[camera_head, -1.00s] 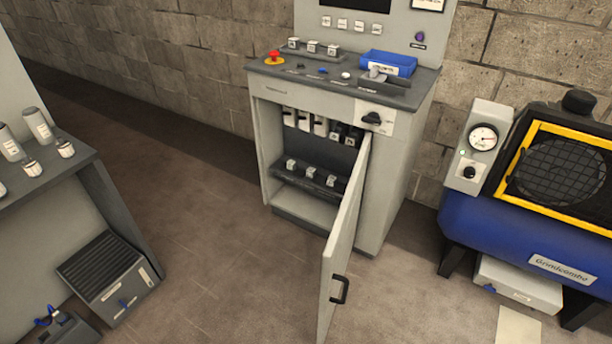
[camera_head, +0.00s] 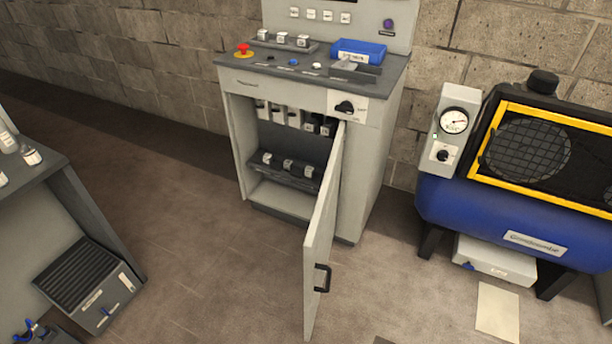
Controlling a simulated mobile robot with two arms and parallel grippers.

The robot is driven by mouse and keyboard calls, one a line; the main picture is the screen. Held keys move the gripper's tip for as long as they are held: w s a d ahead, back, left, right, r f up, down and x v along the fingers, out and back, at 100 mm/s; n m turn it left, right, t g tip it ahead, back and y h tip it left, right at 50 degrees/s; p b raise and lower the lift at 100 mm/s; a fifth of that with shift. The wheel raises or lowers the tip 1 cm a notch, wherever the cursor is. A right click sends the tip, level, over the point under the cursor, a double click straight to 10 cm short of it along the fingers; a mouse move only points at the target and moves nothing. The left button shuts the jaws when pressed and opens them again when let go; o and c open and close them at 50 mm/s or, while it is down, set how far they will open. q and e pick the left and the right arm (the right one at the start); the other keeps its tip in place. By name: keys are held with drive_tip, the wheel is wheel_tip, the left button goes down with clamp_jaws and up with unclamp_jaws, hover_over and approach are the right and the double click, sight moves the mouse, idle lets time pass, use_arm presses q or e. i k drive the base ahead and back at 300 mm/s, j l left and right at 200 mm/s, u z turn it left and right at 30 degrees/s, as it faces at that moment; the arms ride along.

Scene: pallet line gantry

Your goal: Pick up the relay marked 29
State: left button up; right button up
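No number 29 can be read on any part. Three small grey relay-like blocks (camera_head: 281,39) sit in a dark rack on top of the grey control cabinet (camera_head: 362,184). Inside the open cabinet, three similar blocks (camera_head: 287,165) sit on a low dark rack (camera_head: 313,184). Above them hangs a row of white and dark modules (camera_head: 293,117), their marks too small to read. The cabinet door (camera_head: 321,232) is swung open toward me and hides part of the right side inside. Neither of my grippers is in view.
A blue bin (camera_head: 358,50) and a red stop button (camera_head: 243,48) are on the cabinet top. A blue machine (camera_head: 485,212) with a gauge stands right. A bench (camera_head: 45,172) and a grey vented box (camera_head: 90,287) stand left. The floor (camera_head: 215,270) between is clear.

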sight(288, 164)
drive_tip(key=z, duration=0.65)
drive_tip(key=i+j+z, duration=0.15)
drive_tip(key=j+z, duration=0.3)
drive_tip(key=j, duration=0.15)
drive_tip(key=i+j+z, duration=0.1)
drive_tip(key=j+z, duration=0.3)
drive_tip(key=j, duration=0.2)
drive_tip(key=j+z, duration=0.45)
drive_tip(key=j, duration=0.2)
